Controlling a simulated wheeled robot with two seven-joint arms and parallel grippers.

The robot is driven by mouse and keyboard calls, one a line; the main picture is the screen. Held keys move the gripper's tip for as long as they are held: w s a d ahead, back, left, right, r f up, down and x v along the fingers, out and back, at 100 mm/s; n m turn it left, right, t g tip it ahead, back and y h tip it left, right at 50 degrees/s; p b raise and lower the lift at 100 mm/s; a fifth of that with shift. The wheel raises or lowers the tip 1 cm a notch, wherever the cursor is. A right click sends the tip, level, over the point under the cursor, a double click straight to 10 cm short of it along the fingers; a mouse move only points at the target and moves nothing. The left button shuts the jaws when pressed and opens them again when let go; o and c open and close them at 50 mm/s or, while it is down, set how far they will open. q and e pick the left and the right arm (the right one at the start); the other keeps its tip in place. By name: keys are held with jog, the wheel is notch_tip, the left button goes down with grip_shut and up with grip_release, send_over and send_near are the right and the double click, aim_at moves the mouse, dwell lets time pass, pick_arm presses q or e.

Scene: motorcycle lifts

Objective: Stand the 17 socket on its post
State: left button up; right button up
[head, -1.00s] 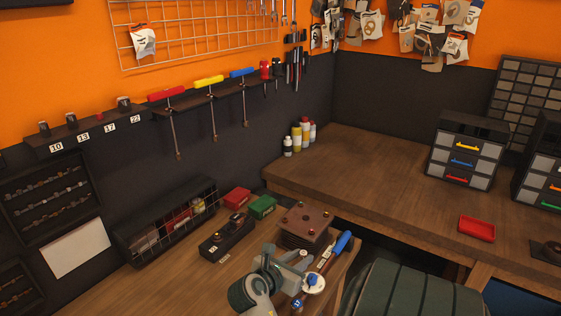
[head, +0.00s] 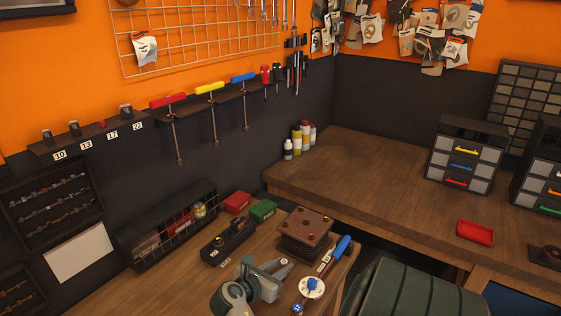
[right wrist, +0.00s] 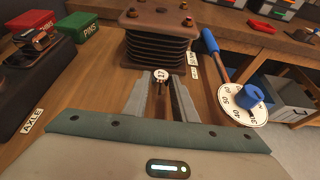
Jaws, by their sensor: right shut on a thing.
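The 17 socket (right wrist: 160,76) is between the fingertips of my right gripper (right wrist: 160,84), its white 17 top facing up. My right gripper (head: 277,273) is shut on it; in the head view the socket's pale top (head: 284,262) shows at the fingertips, over the wooden bench. The socket's lower part is hard to make out. On the dark wall shelf (head: 70,143), the bare red post (head: 101,124) stands above the 17 label (head: 112,135). Dark sockets stand at the 10 (head: 47,135), 13 (head: 74,128) and 22 (head: 126,110) places. My left gripper is not in view.
A brown plate stack (head: 304,232) stands just beyond the gripper. A blue-handled wrench with a white dial (head: 312,288) lies to its right. A black box (head: 228,241), red and green boxes (head: 263,210) and a wire-fronted rack (head: 170,222) line the bench toward the wall.

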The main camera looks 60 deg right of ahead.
notch_tip(320, 180, down, 2)
jog(key=shift+p, duration=0.35)
jog(key=shift+f, duration=0.4)
jog(key=shift+f, duration=0.1)
jog(key=o, duration=1)
jog(key=shift+o, duration=0.2)
